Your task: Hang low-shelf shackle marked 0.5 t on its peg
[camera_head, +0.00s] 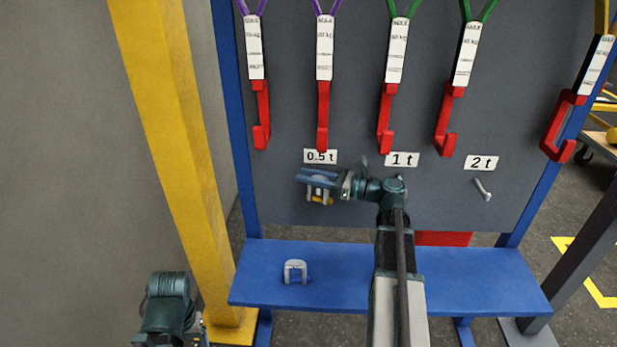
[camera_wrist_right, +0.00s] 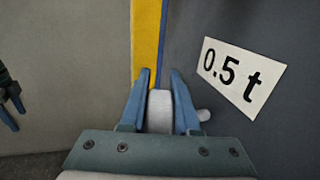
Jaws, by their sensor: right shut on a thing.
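My right gripper (camera_head: 318,178) is raised in front of the grey board, just below the 0.5 t label (camera_head: 321,156). It is shut on a grey shackle (camera_head: 327,196) with a yellow-orange part, which hangs below the fingers. In the right wrist view the blue fingers (camera_wrist_right: 158,100) pinch the pale shackle (camera_wrist_right: 159,112). A light rounded stub, seemingly the 0.5 t peg (camera_wrist_right: 203,115), shows just right of the fingers, below the 0.5 t label (camera_wrist_right: 242,78). I cannot tell whether shackle and peg touch. My left gripper (camera_head: 203,332) is low at the left, its jaws unclear.
Another grey shackle (camera_head: 295,272) stands on the blue shelf (camera_head: 340,292). The 2 t peg (camera_head: 483,190) is empty; my right arm partly covers the 1 t peg. Red hooks (camera_head: 322,118) hang above the labels. A yellow post (camera_head: 185,150) stands left.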

